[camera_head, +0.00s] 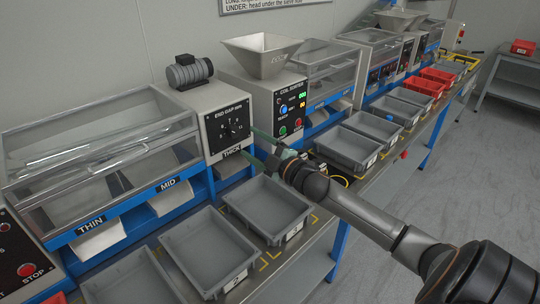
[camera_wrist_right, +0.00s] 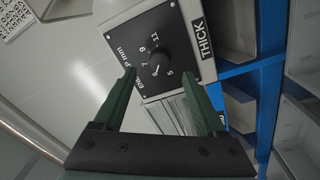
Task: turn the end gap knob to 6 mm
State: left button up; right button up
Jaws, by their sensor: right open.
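The end gap knob (camera_head: 230,128) is a dark round knob on the black dial plate of the grey END GAP box (camera_head: 217,110), above the THICK label. In the right wrist view, the knob (camera_wrist_right: 155,58) has 5, 7, 9 and 11 around it. A small pale mark shows near its lower edge, on the side of 5 and 7; the exact setting is too small to read surely. My right gripper (camera_head: 254,147) is open and empty in front of the box, and its green fingers (camera_wrist_right: 159,74) point at the dial, apart from the knob. My left gripper is out of view.
Clear-covered sorter bins marked THIN (camera_head: 90,226) and MID stand left of the box. A coil sorter panel (camera_head: 291,107) with buttons is to its right, under a hopper (camera_head: 262,52). Grey trays (camera_head: 213,245) line the bench front below.

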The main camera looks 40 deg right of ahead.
jog(key=s, duration=0.6)
jog(key=shift+s+d+f, duration=0.15)
jog(key=shift+s+d, duration=0.1)
dwell(0.4)
